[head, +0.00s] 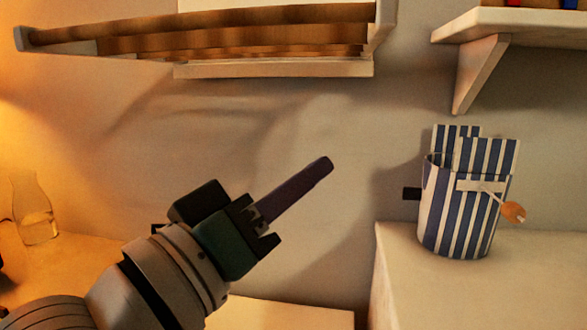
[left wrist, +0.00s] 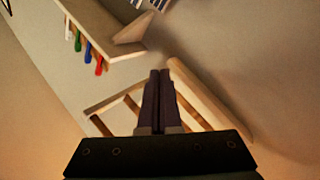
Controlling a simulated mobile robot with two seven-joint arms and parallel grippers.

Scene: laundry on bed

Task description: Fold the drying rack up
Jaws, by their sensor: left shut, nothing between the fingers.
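The drying rack (head: 275,69) is on the wall at the top of the head view, seen from below. It has a pale frame and several brown wooden bars, and it stands out from the wall. The view cuts off its top. In the left wrist view its wooden frame (left wrist: 200,92) lies behind and beside my fingers. My left gripper (head: 327,164) is shut and empty, below the rack and pointing up to the right. Its closed fingers also show in the left wrist view (left wrist: 159,76). I cannot tell there whether they touch the frame. My right gripper is not in view.
A blue-striped basket (head: 465,212) stands on a pale cabinet (head: 400,270). A glass vase (head: 35,210) is at left.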

